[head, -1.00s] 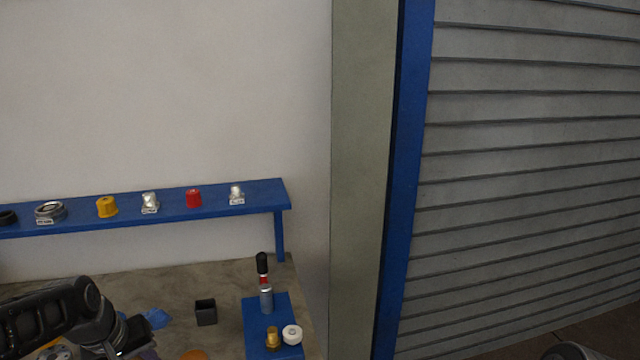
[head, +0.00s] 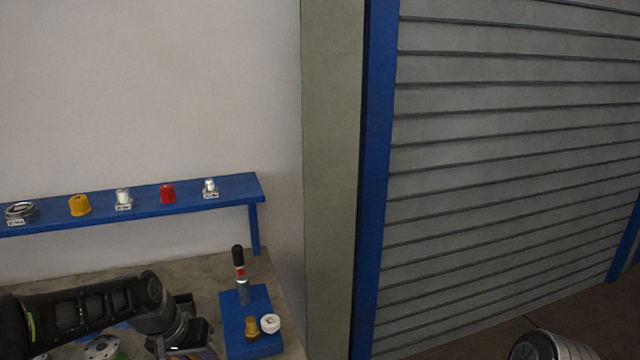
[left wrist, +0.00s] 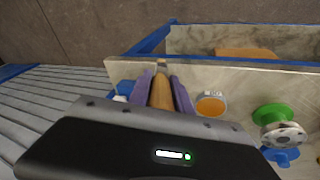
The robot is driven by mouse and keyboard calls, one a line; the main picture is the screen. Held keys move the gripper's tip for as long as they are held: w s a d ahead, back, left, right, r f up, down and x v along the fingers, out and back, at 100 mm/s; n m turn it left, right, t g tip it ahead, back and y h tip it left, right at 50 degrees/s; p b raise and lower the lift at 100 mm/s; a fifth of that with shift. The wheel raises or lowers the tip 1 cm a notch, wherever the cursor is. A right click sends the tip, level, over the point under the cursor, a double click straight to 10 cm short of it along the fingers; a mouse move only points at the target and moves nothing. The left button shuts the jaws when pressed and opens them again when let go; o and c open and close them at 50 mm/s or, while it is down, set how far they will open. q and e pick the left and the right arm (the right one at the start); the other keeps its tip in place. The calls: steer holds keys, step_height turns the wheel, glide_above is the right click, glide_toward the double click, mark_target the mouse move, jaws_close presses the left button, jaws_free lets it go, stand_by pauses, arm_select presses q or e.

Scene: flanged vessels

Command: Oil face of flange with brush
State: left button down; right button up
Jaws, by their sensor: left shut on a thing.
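In the left wrist view my left gripper (left wrist: 163,92) has its purple fingers shut on the tan wooden handle of the brush (left wrist: 160,91). The brush's bristles are out of sight. A round dish of orange oil (left wrist: 210,105) sits on the table to the right of the fingers. Further right is a grey flange with holes (left wrist: 284,134), with a green ring (left wrist: 270,113) behind it. In the head view a grey flange (head: 102,347) shows at the bottom left, partly cut off below my left arm. My right gripper is not in view.
A blue block (head: 245,322) at the table's right edge holds a black-topped bottle (head: 240,275), a brass fitting (head: 251,327) and a white cap (head: 270,324). A blue shelf (head: 235,190) with small parts runs along the wall. A grey shutter (head: 500,150) stands to the right.

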arm_select(q)
steer(key=shift+m, duration=0.4)
steer(key=d+f, duration=0.1)
steer(key=d, duration=0.1)
steer(key=d+f, duration=0.2)
steer(key=shift+s, duration=0.1)
steer(key=shift+r, duration=0.1)
